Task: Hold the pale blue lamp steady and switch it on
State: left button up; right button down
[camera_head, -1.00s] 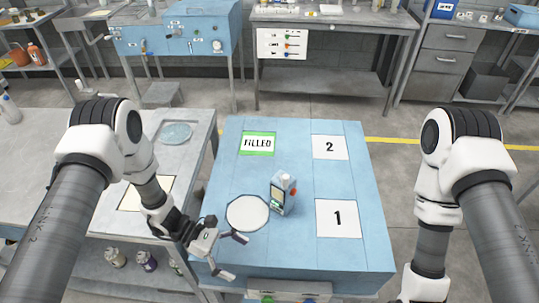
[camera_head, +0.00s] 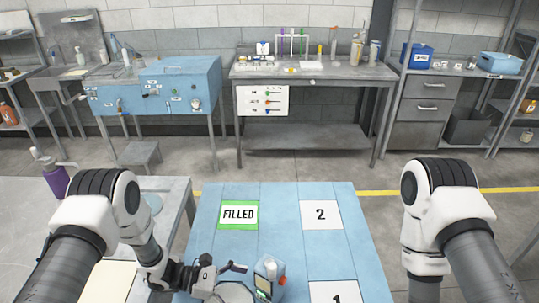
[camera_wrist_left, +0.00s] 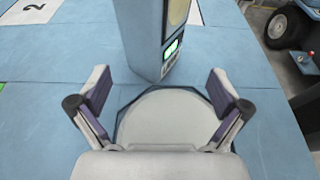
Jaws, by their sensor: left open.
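The pale blue lamp (camera_head: 269,277) stands upright on the blue table, a boxy body with a pale top, a lit green display and an orange part on its right side. In the left wrist view the lamp (camera_wrist_left: 143,40) stands just beyond the fingers, its top cut off by the frame. In the left wrist view the open fingers (camera_wrist_left: 158,95) are spread around empty space, apart from the lamp. My right gripper is out of view.
The blue table (camera_head: 275,225) carries a green-edged FILLED mark (camera_head: 239,214) and white squares 2 (camera_head: 321,214) and 1 (camera_head: 335,292). Its far part is clear. A grey bench (camera_head: 172,190) lies left. Workbenches with bottles and tools stand behind, across open floor.

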aim_at(283, 293)
pick_arm(q)
jog(key=x, duration=0.2)
jog(key=b+x, duration=0.1)
jog(key=w+x, duration=0.1)
jog(key=x, duration=0.1)
jog(key=shift+d+f, duration=0.25)
jog(key=shift+f, duration=0.2)
jog(key=shift+s+d+r, duration=0.1)
jog(key=shift+s+d, duration=0.1)
jog(key=shift+d, duration=0.15)
jog(key=shift+w, duration=0.2)
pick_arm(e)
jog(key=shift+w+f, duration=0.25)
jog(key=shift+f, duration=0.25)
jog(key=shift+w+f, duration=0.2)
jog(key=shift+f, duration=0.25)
pick_arm(q)
jog(key=c, duration=1.4)
jog(key=shift+s, duration=0.1)
